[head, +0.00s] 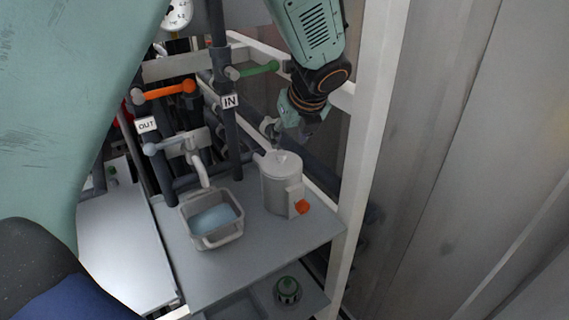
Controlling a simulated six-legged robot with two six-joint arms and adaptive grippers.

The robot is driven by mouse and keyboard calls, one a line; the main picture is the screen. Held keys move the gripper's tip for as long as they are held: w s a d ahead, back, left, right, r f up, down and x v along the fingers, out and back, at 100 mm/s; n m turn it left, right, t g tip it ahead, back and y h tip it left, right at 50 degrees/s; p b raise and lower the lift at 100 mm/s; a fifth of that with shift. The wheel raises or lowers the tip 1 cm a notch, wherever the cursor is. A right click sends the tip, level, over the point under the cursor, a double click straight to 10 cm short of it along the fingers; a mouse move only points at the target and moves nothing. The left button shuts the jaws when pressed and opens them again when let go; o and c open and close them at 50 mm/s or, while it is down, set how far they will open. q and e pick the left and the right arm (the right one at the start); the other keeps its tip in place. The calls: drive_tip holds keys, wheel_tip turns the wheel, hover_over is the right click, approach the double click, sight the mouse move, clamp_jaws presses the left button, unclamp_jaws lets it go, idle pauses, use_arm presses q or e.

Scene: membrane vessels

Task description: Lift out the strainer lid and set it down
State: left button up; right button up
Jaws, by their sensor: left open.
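The strainer lid (287,163) is a pale round cover with a small raised handle in its middle. It sits on top of a light grey cylindrical strainer body (273,190), which stands upright on the grey shelf. An orange knob (302,207) is on the body's lower right side. My left gripper (287,136) hangs just above and behind the lid, open, with its fingers pointing down toward the handle. Whether a finger touches the handle cannot be told at this size. My right gripper is not in view.
A grey tray (241,226) with bluish liquid stands left of the strainer body on the shelf (190,275). Pipes with an orange handle (170,90) and a green handle (258,69) rise behind. A white post (362,150) is close on the right. A green-topped object (288,290) sits lower down.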

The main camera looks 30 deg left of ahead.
sight(281, 153)
use_arm(q)
drive_tip(key=a+f, duration=0.1)
drive_tip(key=f, duration=0.1)
drive_tip(key=w+a+f+b, duration=0.1)
drive_tip(key=a+f, duration=0.1)
drive_tip(key=shift+w+f+b, duration=0.35)
drive_tip(key=shift+f+b, duration=0.1)
drive_tip(key=shift+f, duration=0.45)
drive_tip(key=shift+w+d+f, duration=0.2)
drive_tip(key=shift+w+f, duration=0.05)
drive_tip(key=shift+a+f, duration=0.1)
drive_tip(key=shift+a, duration=0.55)
drive_tip(key=shift+c, duration=0.3)
drive_tip(key=shift+s, duration=0.1)
drive_tip(key=shift+c, duration=0.7)
drive_tip(key=shift+d, duration=0.5)
drive_tip(key=c, duration=0.5)
drive_tip(key=shift+a, duration=0.25)
drive_tip(key=shift+c, duration=1.4)
clamp_jaws()
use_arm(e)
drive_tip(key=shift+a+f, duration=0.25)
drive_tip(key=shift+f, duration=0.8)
